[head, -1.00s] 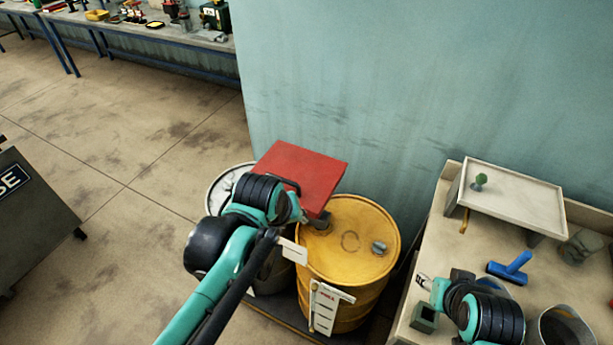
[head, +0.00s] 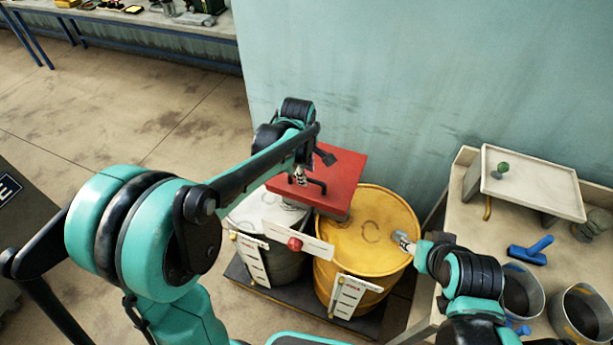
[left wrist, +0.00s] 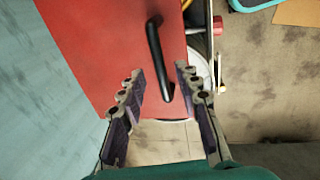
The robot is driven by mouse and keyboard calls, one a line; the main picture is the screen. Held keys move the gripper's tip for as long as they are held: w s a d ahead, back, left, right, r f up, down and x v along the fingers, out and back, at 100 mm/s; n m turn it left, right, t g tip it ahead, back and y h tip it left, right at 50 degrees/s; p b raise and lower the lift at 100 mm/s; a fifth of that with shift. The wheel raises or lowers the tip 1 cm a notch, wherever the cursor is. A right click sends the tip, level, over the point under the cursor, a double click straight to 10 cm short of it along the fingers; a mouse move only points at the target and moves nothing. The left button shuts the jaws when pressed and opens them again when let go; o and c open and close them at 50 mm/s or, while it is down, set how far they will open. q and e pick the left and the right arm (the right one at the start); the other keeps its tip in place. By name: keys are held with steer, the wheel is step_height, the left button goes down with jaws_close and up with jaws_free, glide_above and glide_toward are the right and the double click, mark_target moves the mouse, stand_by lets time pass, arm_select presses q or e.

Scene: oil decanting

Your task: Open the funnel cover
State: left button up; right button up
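The funnel cover (head: 345,188) is a flat red square lid, shut, over the drums beside the wall. Its black bar handle (head: 318,186) also shows in the left wrist view (left wrist: 155,45). My left gripper (head: 299,178) is above the lid beside the handle, partly hidden by my arm. In the left wrist view my left gripper (left wrist: 160,70) is open, with the handle's end between its fingertips in the picture; I see no grip on it. My right gripper (head: 404,242) is at the right rim of the yellow drum (head: 355,240); its fingers are too small to read.
A grey drum (head: 275,255) stands left of the yellow one on a dark pallet (head: 300,310). A red knob (head: 295,243) on a pale plate is in front. The right bench holds a tray (head: 540,190), a blue tool (head: 530,250) and metal pots.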

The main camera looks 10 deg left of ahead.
arm_select(q)
steer(key=shift+w+a+f, duration=0.1)
steer(key=shift+w+f, duration=0.05)
steer(key=shift+f, duration=0.7)
jaws_close()
steer(key=shift+r, duration=0.1)
